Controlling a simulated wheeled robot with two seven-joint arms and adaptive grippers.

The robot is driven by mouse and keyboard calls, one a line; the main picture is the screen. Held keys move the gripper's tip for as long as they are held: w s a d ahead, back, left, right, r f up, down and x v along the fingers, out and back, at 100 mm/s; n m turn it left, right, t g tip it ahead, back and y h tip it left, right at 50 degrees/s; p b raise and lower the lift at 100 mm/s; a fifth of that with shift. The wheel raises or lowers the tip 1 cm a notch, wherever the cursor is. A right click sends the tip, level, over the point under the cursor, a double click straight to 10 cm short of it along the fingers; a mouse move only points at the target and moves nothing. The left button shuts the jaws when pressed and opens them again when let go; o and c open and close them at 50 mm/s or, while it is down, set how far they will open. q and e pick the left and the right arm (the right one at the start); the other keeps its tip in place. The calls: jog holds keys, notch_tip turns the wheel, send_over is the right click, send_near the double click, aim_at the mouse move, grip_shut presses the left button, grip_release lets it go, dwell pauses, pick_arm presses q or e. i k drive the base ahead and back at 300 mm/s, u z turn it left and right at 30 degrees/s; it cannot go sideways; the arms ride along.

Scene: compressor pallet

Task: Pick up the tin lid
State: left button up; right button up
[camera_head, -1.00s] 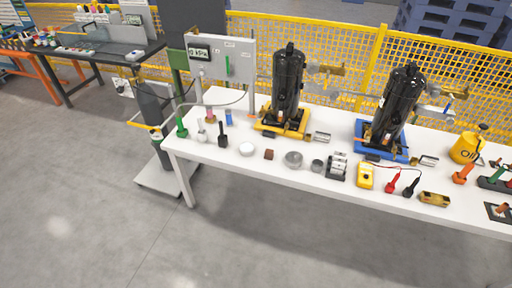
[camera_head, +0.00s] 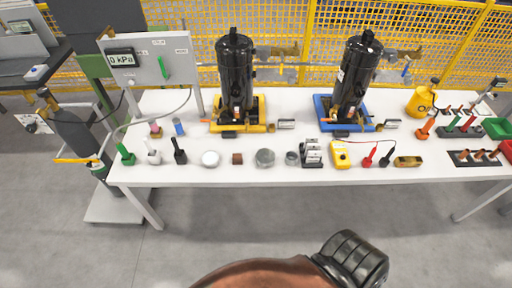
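Two round things stand near the front edge of the white table, and I cannot tell for certain which is the tin lid. One is a silver-grey metal round (camera_head: 264,158). The other is a flat white round (camera_head: 210,158) to its left, past a small brown block (camera_head: 237,158). A smaller dark grey round (camera_head: 292,158) stands just right of the metal one. All are uncovered and nothing touches them. A brown and black part of my own arm shows at the bottom edge, well in front of the table. No gripper fingers show.
Two black compressors (camera_head: 236,70) (camera_head: 355,72) stand on yellow and blue bases behind. A yellow multimeter (camera_head: 341,155) with red and black probes lies to the right. Upright brushes (camera_head: 179,152) stand to the left. A gauge panel (camera_head: 150,62) stands at the back left.

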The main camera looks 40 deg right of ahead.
aim_at(265, 156)
jog(key=z, duration=0.6)
jog(key=i, duration=1.05)
jog(key=z, duration=0.85)
